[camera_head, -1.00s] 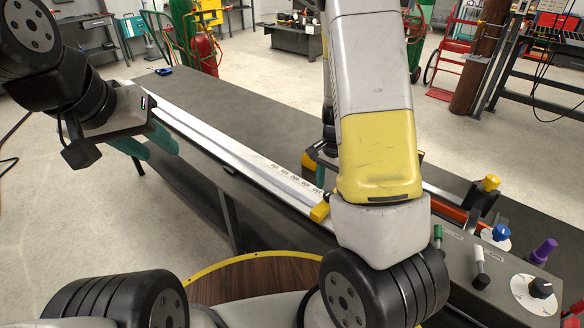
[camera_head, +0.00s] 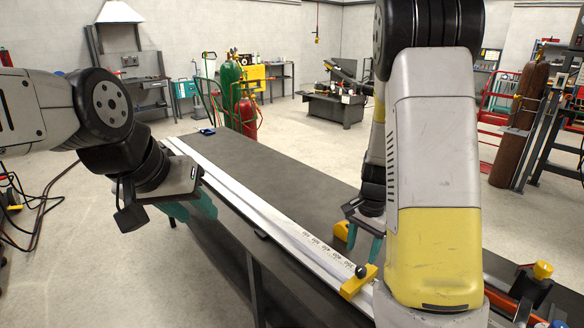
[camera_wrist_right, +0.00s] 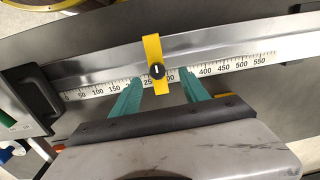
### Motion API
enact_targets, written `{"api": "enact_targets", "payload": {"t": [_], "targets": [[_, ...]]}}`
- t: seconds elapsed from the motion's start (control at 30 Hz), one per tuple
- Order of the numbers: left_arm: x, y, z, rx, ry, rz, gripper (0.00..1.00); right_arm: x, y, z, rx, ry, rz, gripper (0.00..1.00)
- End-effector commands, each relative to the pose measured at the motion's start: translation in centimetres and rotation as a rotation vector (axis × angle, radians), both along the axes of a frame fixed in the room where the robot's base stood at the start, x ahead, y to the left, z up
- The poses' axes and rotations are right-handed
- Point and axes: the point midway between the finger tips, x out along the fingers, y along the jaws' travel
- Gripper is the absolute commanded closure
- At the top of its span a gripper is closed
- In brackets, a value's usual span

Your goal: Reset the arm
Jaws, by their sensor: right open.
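My right gripper (camera_head: 363,243) points down above the long metal rail with a printed scale, and its teal fingers show in the head view. In the right wrist view the right gripper (camera_wrist_right: 160,78) is open, its fingers apart and nothing held between them. A yellow stop with a black knob (camera_wrist_right: 152,47) sits across the rail just beyond the fingertips; it also shows in the head view (camera_head: 354,285). I cannot tell whether the fingers touch it. My left gripper (camera_head: 190,208) hangs at the left, beside the bench; its teal fingers overlap, so its opening is unclear.
The dark bench (camera_head: 270,180) runs from far left to near right, its top mostly clear. A blue item (camera_head: 207,131) lies at its far end. An orange-red part with a yellow knob (camera_head: 542,270) stands at the near right. Gas cylinders (camera_head: 232,90) stand on the floor beyond.

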Motion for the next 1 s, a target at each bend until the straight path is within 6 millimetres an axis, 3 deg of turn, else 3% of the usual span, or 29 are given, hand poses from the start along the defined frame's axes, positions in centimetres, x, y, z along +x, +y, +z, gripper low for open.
{"api": "enact_targets", "payload": {"t": [0.27, 0.4, 0.6, 0.8, 1.0], "targets": [[0.0, 0.0, 0.0, 0.000, 0.000, 0.000, 0.61, -2.6, 4.4, 10.0, 0.136, -0.189, 0.267, 0.47], [0.0, 0.0, 0.0, 0.000, 0.000, 0.000, 0.61, -5.2, 6.1, 15.1, 0.143, -0.307, 0.434, 0.47], [0.0, 0.0, 0.0, 0.000, 0.000, 0.000, 0.61, -10.0, 7.4, 20.9, 0.067, -0.466, 0.667, 0.47], [0.0, 0.0, 0.0, 0.000, 0.000, 0.000, 0.61, -13.9, 7.9, 23.7, -0.051, -0.562, 0.826, 0.47], [0.0, 0.0, 0.0, 0.000, 0.000, 0.000, 0.61, -15.3, 8.0, 24.4, -0.107, -0.589, 0.886, 0.47]]}}
